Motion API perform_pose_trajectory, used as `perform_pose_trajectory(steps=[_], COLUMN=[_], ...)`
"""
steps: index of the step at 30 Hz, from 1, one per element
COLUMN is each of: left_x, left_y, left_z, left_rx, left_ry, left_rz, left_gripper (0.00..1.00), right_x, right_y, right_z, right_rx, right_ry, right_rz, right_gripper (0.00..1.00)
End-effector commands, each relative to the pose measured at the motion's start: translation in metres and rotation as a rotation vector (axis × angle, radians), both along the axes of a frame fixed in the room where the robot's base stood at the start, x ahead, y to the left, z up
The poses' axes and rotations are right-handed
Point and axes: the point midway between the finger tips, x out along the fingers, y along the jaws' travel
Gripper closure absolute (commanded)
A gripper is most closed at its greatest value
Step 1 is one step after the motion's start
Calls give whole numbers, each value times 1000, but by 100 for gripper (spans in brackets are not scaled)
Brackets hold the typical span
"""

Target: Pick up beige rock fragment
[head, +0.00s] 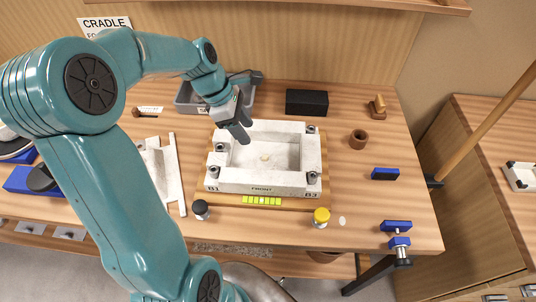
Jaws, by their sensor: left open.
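A small beige piece (265,157), which looks like the rock fragment, lies on the floor of the white box-shaped cradle (250,188) marked "FRONT". My left gripper (242,136) is open over the cradle's back left corner, with its dark fingers pointing down toward the inside. It is apart from the beige piece, up and to the left of it. Nothing shows between its fingers. My right gripper is not in view.
The cradle stands on a wooden board with a yellow-green strip (262,201) in front. A grey tray (185,98) is behind my left gripper. A black block (307,102) stands at the back. A yellow-capped jar (321,217) and a dark-capped jar (201,209) stand in front.

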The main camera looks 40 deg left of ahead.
Motion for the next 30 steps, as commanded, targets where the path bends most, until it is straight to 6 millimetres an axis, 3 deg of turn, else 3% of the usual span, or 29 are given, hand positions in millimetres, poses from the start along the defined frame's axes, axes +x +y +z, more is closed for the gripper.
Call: perform_pose_trajectory(steps=[4, 13, 19, 29, 30], left_x=[7, 16, 25, 29, 29], left_y=[-10, -22, -36, -38, -38], left_z=[-30, -54, -83, -92, -92], left_rx=[-4, -3, -3, 0, 0], left_ry=[4, 4, 4, 0, 0], left_rz=[-2, -3, -2, -1, -1], left_gripper=[51, 51, 51, 51, 64], right_x=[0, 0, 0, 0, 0], right_y=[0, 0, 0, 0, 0], right_z=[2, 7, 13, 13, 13], right_rx=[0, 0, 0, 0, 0], right_ry=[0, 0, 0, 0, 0], right_rz=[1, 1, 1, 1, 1], right_gripper=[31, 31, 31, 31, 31])
